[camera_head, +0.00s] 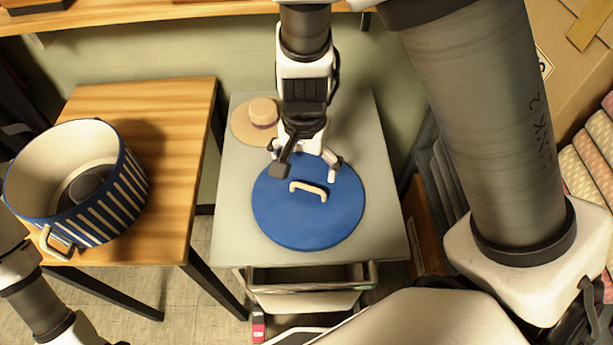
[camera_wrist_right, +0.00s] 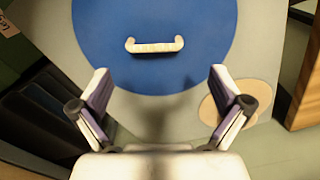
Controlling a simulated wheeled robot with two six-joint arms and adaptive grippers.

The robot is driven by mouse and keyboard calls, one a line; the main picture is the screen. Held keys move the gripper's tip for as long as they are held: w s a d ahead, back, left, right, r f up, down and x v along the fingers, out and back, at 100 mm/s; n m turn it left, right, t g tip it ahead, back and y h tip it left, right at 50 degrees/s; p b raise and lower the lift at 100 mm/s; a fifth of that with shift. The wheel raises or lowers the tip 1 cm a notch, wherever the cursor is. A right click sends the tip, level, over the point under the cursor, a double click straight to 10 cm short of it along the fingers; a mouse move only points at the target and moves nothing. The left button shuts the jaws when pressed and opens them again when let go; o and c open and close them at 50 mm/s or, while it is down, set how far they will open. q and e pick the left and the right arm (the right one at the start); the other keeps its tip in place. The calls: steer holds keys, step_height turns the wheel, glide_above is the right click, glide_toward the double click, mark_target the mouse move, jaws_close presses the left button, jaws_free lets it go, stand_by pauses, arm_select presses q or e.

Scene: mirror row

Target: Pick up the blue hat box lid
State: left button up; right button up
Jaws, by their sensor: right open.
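The blue hat box lid (camera_head: 308,222) is a round blue disc with a pale bar handle (camera_head: 308,189). It lies flat on the grey table. My right gripper (camera_head: 306,166) is over the far edge of the lid, behind the handle, open and empty. In the right wrist view the lid (camera_wrist_right: 205,35) and its handle (camera_wrist_right: 155,45) lie beyond the open fingers (camera_wrist_right: 160,92), and the handle is roughly in line with the gap between them. The fingers do not touch the handle. Only links of my left arm show at the lower left; its gripper is out of view.
A straw hat (camera_head: 244,128) lies behind the lid on the grey table (camera_head: 232,215). A blue-and-white striped box (camera_head: 110,205), open with a dark thing inside, stands on the wooden table (camera_head: 185,130) to the left. Cardboard boxes (camera_head: 568,85) and fabric rolls stand at the right.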

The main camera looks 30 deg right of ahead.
mark_target(308, 187)
steer(key=shift+s+a+f, duration=0.15)
steer(key=shift+s+f, duration=0.15)
steer(key=shift+f, duration=0.25)
steer(key=shift+s+a+f, duration=0.1)
steer(key=shift+s+f, duration=0.2)
steer(key=shift+f, duration=0.2)
steer(key=f, duration=0.1)
steer(key=f+b, duration=0.1)
steer(key=f, duration=0.1)
steer(key=d+f, duration=0.1)
steer(key=f, duration=0.1)
steer(key=shift+w+f+b, duration=0.25)
steer(key=shift+w+b, duration=0.1)
steer(key=shift+b, duration=0.05)
steer(key=shift+s+a+r, duration=0.1)
steer(key=shift+s+r, duration=0.05)
arm_select(q)
steer(key=shift+s+a+f, duration=0.1)
steer(key=shift+s+f, duration=0.05)
steer(key=shift+f, duration=0.3)
steer(key=shift+s+a+f, duration=0.1)
steer(key=shift+s+f, duration=0.05)
steer(key=shift+f, duration=0.3)
arm_select(e)
steer(key=c, duration=1)
